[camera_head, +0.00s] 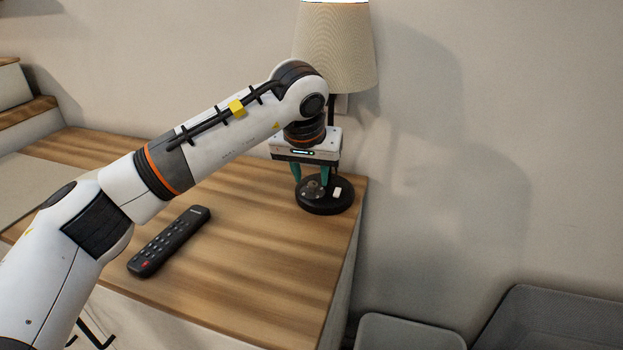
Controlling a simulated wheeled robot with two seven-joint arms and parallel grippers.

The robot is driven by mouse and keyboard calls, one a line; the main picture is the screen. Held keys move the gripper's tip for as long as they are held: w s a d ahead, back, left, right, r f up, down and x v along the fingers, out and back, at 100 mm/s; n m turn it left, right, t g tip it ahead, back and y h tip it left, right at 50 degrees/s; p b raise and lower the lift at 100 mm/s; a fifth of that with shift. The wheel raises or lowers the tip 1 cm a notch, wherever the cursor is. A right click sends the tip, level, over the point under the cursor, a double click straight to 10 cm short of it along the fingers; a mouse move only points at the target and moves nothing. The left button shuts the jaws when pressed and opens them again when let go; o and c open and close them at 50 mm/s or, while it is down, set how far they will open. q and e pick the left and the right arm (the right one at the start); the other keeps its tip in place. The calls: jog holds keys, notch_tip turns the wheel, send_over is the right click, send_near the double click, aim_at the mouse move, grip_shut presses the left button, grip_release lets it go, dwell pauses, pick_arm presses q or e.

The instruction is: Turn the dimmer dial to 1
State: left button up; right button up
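The table lamp has a beige shade (335,45) and a round black base (327,207) on the wooden cabinet top. A dark round dial (313,190) sits on the left part of the base, with a small white piece (337,192) to its right. My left gripper (311,178) points down over the base, its two teal fingers apart, one on each side of the dial. I cannot tell whether the fingers touch it. The dial's marks are too small to read. The lamp's stem is mostly hidden behind my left arm. My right gripper is not in view.
A black remote control (170,241) lies on the wooden top (250,260), left of the lamp. The wall (520,130) is close behind the lamp. The top's right edge lies near the base, and grey bins (405,333) stand below at the right.

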pick_arm(q)
jog(key=shift+x, duration=0.8)
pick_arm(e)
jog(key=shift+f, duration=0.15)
pick_arm(q)
grip_shut()
jog(key=shift+r+n, duration=0.1)
jog(key=shift+n, duration=0.3)
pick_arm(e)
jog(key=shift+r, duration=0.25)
pick_arm(q)
jog(key=shift+d+p, duration=0.1)
jog(key=shift+p, duration=0.25)
jog(key=n+y+p, duration=0.2)
jog(key=n, duration=0.2)
jog(key=shift+d+n, duration=0.2)
jog(key=shift+n, duration=0.6)
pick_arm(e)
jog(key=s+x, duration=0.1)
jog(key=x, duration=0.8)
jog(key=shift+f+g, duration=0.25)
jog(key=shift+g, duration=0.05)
